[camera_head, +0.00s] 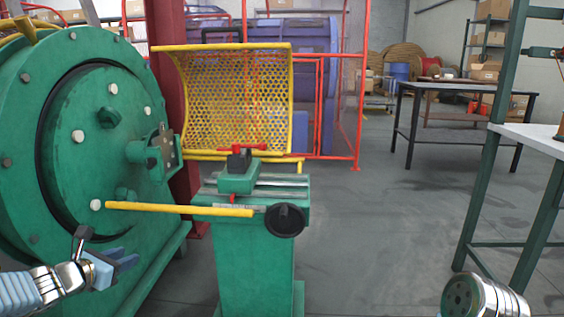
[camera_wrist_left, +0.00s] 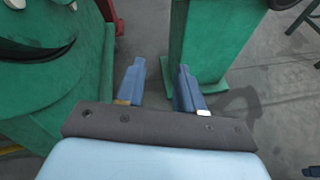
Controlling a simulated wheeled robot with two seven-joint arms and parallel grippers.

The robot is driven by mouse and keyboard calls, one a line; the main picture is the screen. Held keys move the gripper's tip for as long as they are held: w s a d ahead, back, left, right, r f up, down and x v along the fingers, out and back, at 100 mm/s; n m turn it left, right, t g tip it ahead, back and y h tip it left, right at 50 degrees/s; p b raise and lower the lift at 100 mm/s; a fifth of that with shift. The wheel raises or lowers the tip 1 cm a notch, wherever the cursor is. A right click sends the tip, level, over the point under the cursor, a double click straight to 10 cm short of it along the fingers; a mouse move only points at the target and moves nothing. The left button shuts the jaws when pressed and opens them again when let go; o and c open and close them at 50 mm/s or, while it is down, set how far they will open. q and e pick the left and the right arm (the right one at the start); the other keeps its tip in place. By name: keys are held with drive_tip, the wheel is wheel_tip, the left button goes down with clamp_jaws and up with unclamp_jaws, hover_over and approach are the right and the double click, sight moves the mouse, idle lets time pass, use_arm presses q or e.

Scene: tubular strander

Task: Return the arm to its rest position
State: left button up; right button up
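My left arm comes in at the lower left of the head view. Its gripper (camera_head: 128,262) is in front of the green round machine, low and left of the green pedestal. In the left wrist view the gripper (camera_wrist_left: 160,84) has its two blue fingers apart with nothing between them, so it is open and empty. My right arm shows only as a rounded metal link (camera_head: 482,298) at the lower right edge of the head view. My right gripper is not in view.
The green round machine (camera_head: 75,200) fills the left. The green pedestal (camera_head: 255,255) carries a yellow bar (camera_head: 180,209) reaching left and a black knob (camera_head: 285,220). A yellow mesh guard (camera_head: 235,95) stands behind. A dark table (camera_head: 465,88) is farther back. Floor right of the pedestal is clear.

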use_arm(q)
drive_tip(key=s+d+f+m+g+p, duration=0.25)
drive_tip(key=s+d+f+m, duration=0.2)
drive_tip(key=f, duration=0.35)
drive_tip(key=s+d+f+m+g+p, duration=0.1)
drive_tip(key=s+d+f+m+g, duration=0.3)
drive_tip(key=f, duration=0.4)
drive_tip(key=s+d+f+m+g+p, duration=0.1)
drive_tip(key=s+d+f+m+g, duration=0.15)
drive_tip(key=d+f+m, duration=0.35)
drive_tip(key=s+d+f+m+g+p, duration=0.1)
drive_tip(key=s+d+f+m+p, duration=0.1)
drive_tip(key=s+d+f+m, duration=0.2)
drive_tip(key=s+d+f+m+g+h+p, duration=0.1)
drive_tip(key=s+d+f+m+g, duration=0.1)
drive_tip(key=s+d+f+m, duration=0.3)
drive_tip(key=s+d+m, duration=0.4)
drive_tip(key=s+m, duration=0.1)
drive_tip(key=s, duration=0.1)
drive_tip(key=shift+s+m+g+p, duration=0.15)
drive_tip(key=shift+m+g+p, duration=0.15)
drive_tip(key=shift+m+p, duration=0.1)
